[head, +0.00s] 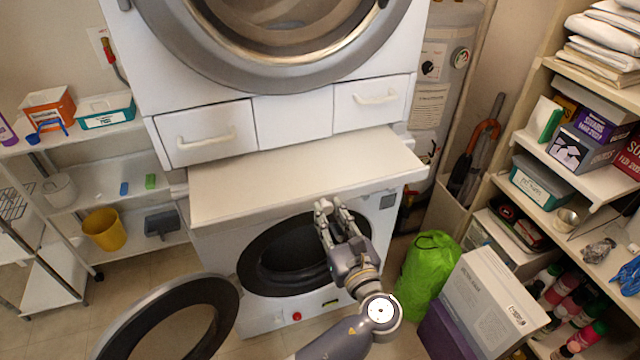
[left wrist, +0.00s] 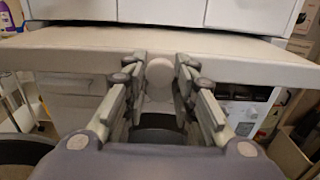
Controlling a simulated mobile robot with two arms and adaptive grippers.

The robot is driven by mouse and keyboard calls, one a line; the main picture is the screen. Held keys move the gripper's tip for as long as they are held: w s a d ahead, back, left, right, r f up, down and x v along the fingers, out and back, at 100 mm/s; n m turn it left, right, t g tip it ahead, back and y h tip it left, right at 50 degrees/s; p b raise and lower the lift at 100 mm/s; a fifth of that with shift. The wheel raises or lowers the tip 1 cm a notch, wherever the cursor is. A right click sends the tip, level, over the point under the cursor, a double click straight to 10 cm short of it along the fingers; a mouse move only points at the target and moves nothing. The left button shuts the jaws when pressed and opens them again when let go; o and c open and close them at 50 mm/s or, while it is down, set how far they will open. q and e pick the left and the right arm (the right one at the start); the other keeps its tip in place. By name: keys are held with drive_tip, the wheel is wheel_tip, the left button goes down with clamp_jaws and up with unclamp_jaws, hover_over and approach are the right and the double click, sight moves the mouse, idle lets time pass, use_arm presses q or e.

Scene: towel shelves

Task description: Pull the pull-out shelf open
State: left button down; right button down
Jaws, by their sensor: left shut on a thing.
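The pull-out shelf (head: 290,168) is a pale board between the upper and lower white machines. It sticks out toward me, with its bare top showing in the head view. In the left wrist view its front edge (left wrist: 80,60) runs across the picture, with a round pale knob (left wrist: 159,73) at the middle. My left gripper (head: 336,208) is at the shelf's front edge, right of its middle in the head view. In the left wrist view its two fingers (left wrist: 161,76) are shut on the knob, one on each side. The knob is hidden in the head view. My right gripper is not in view.
The lower machine's round door (head: 225,300) stands open at the front left. A green bag (head: 428,262) and a white box (head: 490,300) stand on the right. Loaded shelves line the right side; a rack with a yellow bucket (head: 104,230) is at left.

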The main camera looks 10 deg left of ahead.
use_arm(q)
drive_tip(key=shift+p+v, duration=0.4)
drive_tip(key=shift+v, duration=1.35)
drive_tip(key=c, duration=1.3)
unclamp_jaws()
drive_tip(key=v, duration=0.7)
drive_tip(key=shift+s+d, duration=0.2)
